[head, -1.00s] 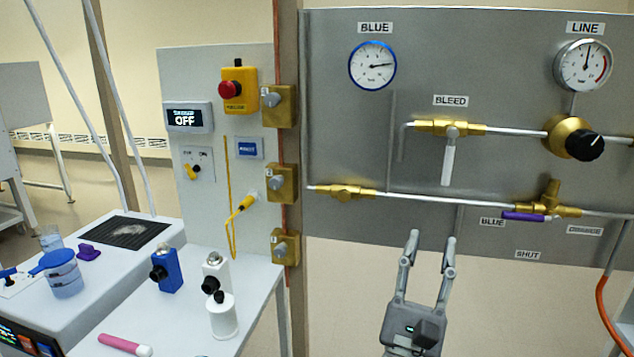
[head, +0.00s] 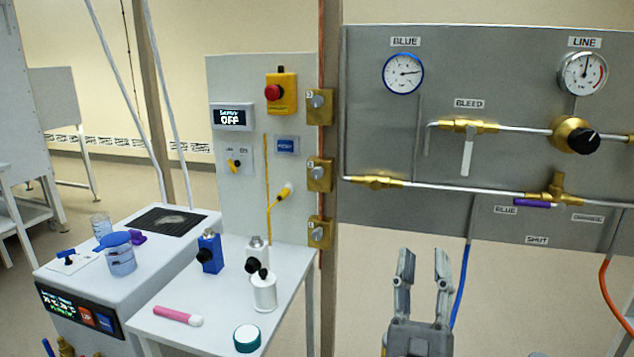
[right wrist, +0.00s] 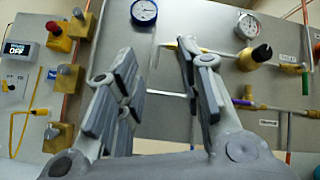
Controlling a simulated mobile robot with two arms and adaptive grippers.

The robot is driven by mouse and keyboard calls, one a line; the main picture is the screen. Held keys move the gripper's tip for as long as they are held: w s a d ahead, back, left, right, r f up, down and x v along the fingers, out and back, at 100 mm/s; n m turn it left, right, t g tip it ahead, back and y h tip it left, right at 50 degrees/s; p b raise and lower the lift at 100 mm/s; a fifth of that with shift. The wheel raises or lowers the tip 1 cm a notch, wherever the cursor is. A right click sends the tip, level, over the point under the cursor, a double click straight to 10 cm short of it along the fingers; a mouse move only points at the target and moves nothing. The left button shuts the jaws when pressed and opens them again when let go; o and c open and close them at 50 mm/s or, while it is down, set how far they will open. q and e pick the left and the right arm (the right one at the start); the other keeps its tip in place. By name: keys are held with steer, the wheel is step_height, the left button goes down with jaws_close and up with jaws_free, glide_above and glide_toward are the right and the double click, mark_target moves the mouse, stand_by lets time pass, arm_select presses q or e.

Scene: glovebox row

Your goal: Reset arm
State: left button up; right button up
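My right gripper (head: 424,270) is in the lower middle of the head view, below the grey valve panel (head: 400,110). Its two fingers point up and stand apart, with nothing between them. The right wrist view also shows these fingers (right wrist: 155,80) spread and empty, with the panel beyond. My left gripper is not in the head view.
A white table (head: 215,325) at the lower left carries a blue bottle (head: 209,252), a white bottle (head: 264,290) and a pink tube (head: 178,316). Blue (head: 463,285) and orange (head: 612,300) hoses hang below the panel. The control board (head: 235,90) has a red button (head: 273,92).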

steer(key=s+a+f+n+g+y, duration=0.2)
steer(key=a+f+n+g+y, duration=0.55)
steer(key=n+y, duration=0.95)
steer(key=s+a+f+n+g+h, duration=0.1)
steer(key=s+f+n+g+h, duration=0.1)
steer(key=f+n, duration=0.4)
steer(key=s+f+n+g+h, duration=0.1)
steer(key=s+f+n+g, duration=0.15)
steer(key=f+n, duration=0.45)
steer(key=s+d+f+n+g+h, duration=0.35)
steer(key=s+d+f+g, duration=0.3)
steer(key=s+f, duration=0.3)
steer(key=s+d+f+n+g+h, duration=0.3)
steer(key=s+d+f+g+h, duration=0.2)
steer(key=s+d+f, duration=0.35)
step_height(320, 180, down, 25)
steer(key=s+a+p, duration=0.2)
steer(key=s+p, duration=0.1)
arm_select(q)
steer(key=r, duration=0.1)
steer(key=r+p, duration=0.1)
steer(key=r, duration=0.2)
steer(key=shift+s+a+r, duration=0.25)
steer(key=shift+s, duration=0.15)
arm_select(e)
steer(key=s+d+f+g, duration=0.2)
steer(key=s+d+f, duration=0.1)
steer(key=s+f, duration=1)
steer(key=s, duration=0.3)
steer(key=shift+f, duration=0.15)
